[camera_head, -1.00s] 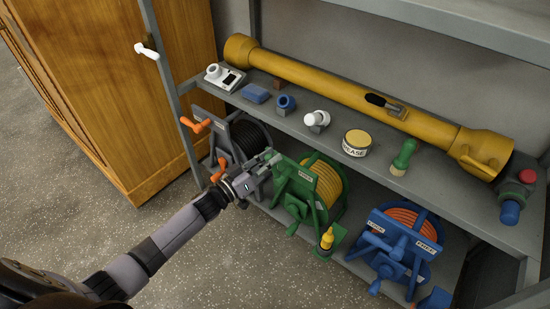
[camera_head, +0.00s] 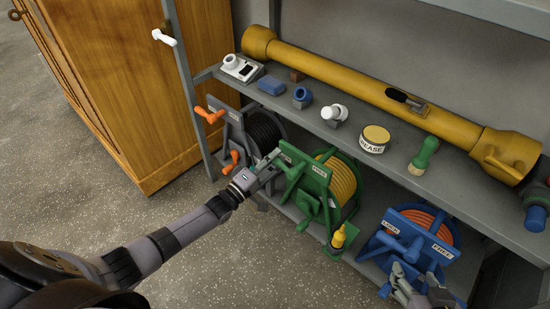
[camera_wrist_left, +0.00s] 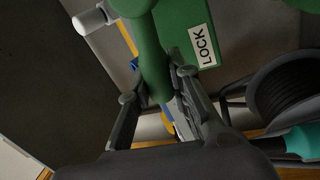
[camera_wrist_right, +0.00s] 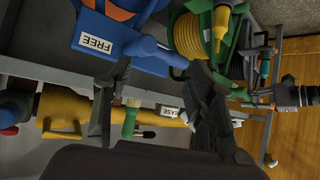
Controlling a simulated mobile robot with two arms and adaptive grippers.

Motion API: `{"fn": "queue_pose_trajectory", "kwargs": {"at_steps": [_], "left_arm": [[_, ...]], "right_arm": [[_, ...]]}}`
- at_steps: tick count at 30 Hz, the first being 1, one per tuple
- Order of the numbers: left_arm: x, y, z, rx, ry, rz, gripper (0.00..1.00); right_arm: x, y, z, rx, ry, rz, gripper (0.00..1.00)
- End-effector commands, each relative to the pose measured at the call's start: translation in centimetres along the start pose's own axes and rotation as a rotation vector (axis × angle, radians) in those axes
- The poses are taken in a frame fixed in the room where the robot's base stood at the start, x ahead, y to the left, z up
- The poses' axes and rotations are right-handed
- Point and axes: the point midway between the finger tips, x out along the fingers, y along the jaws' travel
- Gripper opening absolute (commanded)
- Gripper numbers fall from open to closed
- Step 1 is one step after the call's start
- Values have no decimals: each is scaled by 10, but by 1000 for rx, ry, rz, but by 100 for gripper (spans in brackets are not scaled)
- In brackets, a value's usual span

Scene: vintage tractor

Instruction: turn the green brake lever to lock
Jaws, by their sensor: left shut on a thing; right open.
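The green reel (camera_head: 330,187) with yellow hose stands on the lower shelf, between the black reel and the blue reel. Its green brake lever (camera_wrist_left: 153,58) shows close up in the left wrist view, beside a white LOCK label (camera_wrist_left: 203,46). My left gripper (camera_head: 272,160) is shut on the lever, with a finger on each side of it (camera_wrist_left: 158,92).
The black reel (camera_head: 250,137) with orange handles stands left of the green one. The blue reel (camera_head: 418,240) stands right, near my right gripper. Floor in front is clear.

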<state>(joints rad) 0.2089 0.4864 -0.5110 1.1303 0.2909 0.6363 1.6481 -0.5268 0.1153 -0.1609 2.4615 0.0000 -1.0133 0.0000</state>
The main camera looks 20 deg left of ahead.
Motion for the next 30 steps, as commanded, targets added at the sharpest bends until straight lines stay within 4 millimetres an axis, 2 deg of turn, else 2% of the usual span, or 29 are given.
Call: {"fn": "queue_pose_trajectory", "kwargs": {"at_steps": [6, 12, 18, 28, 29, 30], "left_arm": [[-2, -11, 1, -118, 22, -2, 0], [-3, -15, 2, -178, 34, -2, 0], [-3, -16, 2, -200, 39, -2, 0], [-3, -16, 2, -203, 40, -3, 0], [-3, -16, 2, -203, 40, -3, 19], [-3, -16, 2, -203, 40, -3, 22]], "right_arm": [[5, -5, -36, -1, 186, -12, 51], [3, -8, -56, -2, 281, -17, 51], [2, -9, -63, -2, 315, -19, 51], [1, -9, -63, -2, 317, -19, 51], [1, -9, -63, -2, 317, -19, 51], [1, -9, -63, -2, 317, -19, 51]]}}
